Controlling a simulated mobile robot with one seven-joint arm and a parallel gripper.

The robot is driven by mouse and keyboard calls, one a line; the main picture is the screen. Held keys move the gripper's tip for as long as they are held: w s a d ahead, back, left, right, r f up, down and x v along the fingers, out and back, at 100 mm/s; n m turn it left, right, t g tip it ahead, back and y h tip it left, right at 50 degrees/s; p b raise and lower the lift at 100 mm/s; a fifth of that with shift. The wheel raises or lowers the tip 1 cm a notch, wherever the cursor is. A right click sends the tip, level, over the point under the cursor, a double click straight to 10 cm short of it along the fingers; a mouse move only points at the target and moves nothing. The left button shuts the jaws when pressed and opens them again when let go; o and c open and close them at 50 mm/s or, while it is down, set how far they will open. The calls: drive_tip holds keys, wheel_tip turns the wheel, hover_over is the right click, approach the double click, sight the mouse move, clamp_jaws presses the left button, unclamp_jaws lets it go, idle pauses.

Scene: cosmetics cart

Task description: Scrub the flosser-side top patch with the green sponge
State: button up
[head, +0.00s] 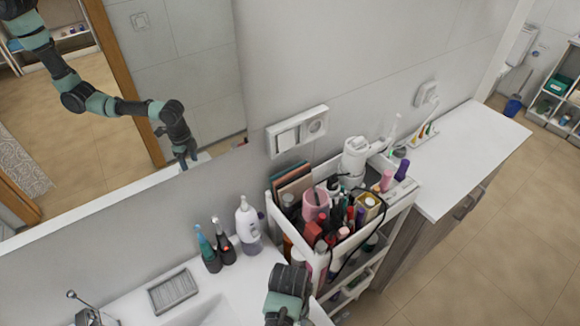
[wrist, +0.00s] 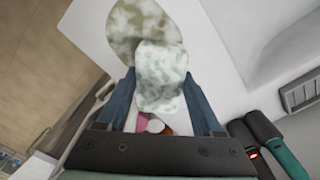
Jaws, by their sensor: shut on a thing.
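My gripper (wrist: 160,78) has its two blue fingers on either side of a pale, mottled green-and-white piece, which I take to be the green sponge (wrist: 162,88), and is shut on it. Just beyond the sponge, a mottled olive-grey patch (wrist: 138,27) lies on a white top (wrist: 90,22). The sponge overlaps the patch's near edge in the wrist view; I cannot tell whether it touches the surface. In the head view my arm reaches the counter's right end, beside the cart; fingers, sponge and patch are hidden there.
A crowded white cosmetics cart (head: 384,223) stands right of the counter. A white bottle (head: 247,222) and two dark-based upright items (head: 217,250) stand along the wall. A grey soap dish (head: 173,291) lies left; it also shows in the wrist view (wrist: 301,91).

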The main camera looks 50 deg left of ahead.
wheel_tip(320, 180, down, 5)
drive_tip(key=b, duration=0.4)
drive_tip(key=d+p, duration=0.1)
drive_tip(key=d, duration=0.1)
drive_tip(key=d+p, duration=0.1)
drive_tip(key=d, duration=0.1)
drive_tip(key=d+r+p, duration=0.1)
drive_tip(key=d, duration=0.1)
drive_tip(key=shift+s+d+p, duration=0.1)
drive_tip(key=shift+s+p, duration=0.15)
drive_tip(key=shift+p, duration=0.15)
drive_tip(key=shift+d+f+p, duration=0.1)
drive_tip(key=shift+d+p, duration=0.25)
drive_tip(key=shift+d, duration=0.9)
drive_tip(key=shift+f+b, duration=0.6)
drive_tip(key=shift+f, duration=0.25)
